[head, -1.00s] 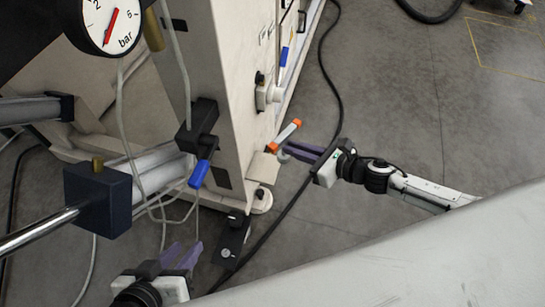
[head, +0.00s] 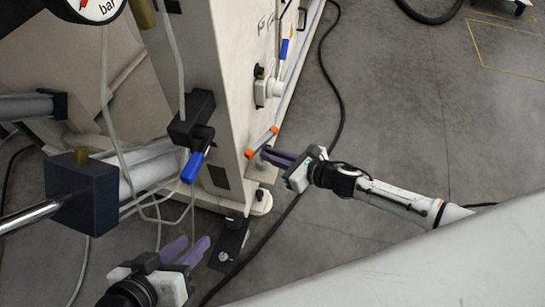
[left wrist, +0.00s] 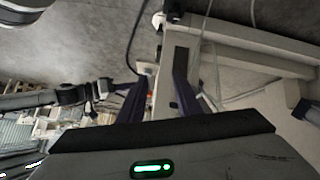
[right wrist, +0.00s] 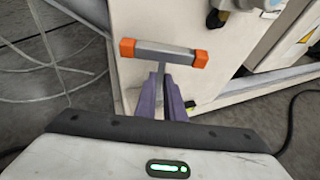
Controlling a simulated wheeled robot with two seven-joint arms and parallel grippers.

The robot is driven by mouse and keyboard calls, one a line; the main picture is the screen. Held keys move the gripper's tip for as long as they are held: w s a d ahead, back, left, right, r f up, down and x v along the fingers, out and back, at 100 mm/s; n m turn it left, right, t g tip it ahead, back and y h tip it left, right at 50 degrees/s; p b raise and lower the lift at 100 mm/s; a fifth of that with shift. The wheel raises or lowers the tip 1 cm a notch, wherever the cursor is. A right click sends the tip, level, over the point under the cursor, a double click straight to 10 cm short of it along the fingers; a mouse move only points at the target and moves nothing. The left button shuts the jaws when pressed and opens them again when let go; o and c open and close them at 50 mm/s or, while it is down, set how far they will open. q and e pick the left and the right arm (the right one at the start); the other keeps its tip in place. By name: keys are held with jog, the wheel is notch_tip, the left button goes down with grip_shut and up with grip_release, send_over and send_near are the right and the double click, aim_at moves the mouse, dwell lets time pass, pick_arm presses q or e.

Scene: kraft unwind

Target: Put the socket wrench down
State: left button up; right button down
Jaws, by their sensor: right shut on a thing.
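The socket wrench (head: 262,142), a grey T-shaped bar with orange ends, is held by my right gripper (head: 268,154) beside the lower edge of the cream machine frame (head: 225,110). In the right wrist view the wrench (right wrist: 165,54) has its crossbar beyond the fingertips, with its shank running down between the purple fingers (right wrist: 162,88). Whether the wrench touches the frame I cannot tell. My left gripper (head: 193,243) is open and empty, low at the left near the machine's foot. Its spread fingers also show in the left wrist view (left wrist: 156,88).
A blue-handled valve (head: 197,167) and a dark block (head: 82,193) with hoses are on the machine's left. A small black pedal-like box (head: 229,243) lies on the floor. A black cable (head: 337,90) crosses the floor.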

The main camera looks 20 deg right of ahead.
jog(key=shift+r, duration=0.1)
jog(key=shift+f, duration=0.2)
jog(key=c, duration=2.3)
grip_release()
jog(key=shift+f+b, duration=0.1)
jog(key=shift+b, duration=0.2)
pick_arm(q)
jog(key=shift+d+r, duration=0.1)
jog(key=shift+r, duration=0.1)
pick_arm(e)
jog(key=o, duration=0.5)
jog(key=shift+c, duration=0.2)
